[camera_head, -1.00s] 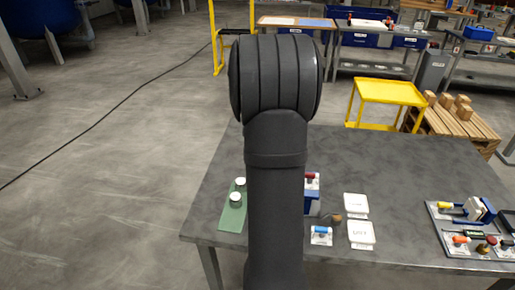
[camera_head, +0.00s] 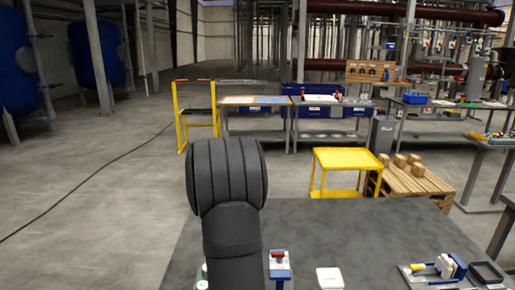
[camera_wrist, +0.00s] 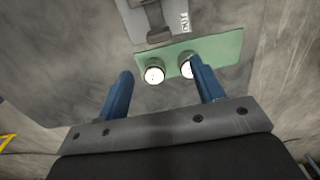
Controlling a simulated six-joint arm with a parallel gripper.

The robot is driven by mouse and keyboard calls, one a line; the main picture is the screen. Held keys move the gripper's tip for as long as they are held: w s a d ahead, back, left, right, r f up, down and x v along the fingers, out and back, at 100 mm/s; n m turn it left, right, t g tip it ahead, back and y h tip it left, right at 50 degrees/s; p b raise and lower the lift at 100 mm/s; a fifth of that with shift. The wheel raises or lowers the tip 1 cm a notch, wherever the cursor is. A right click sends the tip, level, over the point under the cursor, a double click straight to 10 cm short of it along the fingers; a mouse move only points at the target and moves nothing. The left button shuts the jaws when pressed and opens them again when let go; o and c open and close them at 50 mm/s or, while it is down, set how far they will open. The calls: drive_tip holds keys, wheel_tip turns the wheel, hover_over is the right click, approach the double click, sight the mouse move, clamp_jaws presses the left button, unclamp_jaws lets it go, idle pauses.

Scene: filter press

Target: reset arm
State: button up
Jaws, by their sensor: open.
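My gripper (camera_wrist: 160,67) shows in the wrist view with its two blue fingers spread apart and nothing held between them. Beyond the fingers lies a green plate (camera_wrist: 221,50) with two white-topped round pieces, a left one (camera_wrist: 154,75) and a right one (camera_wrist: 186,70). The right finger partly covers the right piece. In the head view my dark arm stands at the lower middle and my gripper is not visible there.
The grey table (camera_head: 350,225) carries a blue device with a red top (camera_head: 280,266), a white block (camera_head: 329,278) and a tool board (camera_head: 437,272) at right. A yellow cart (camera_head: 347,158) and a wooden pallet with boxes (camera_head: 413,182) stand behind. The table's far middle is clear.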

wheel_tip(320, 180, down, 10)
drive_tip(key=shift+d+f, duration=0.1)
drive_tip(key=shift+d, duration=0.05)
idle(0.5)
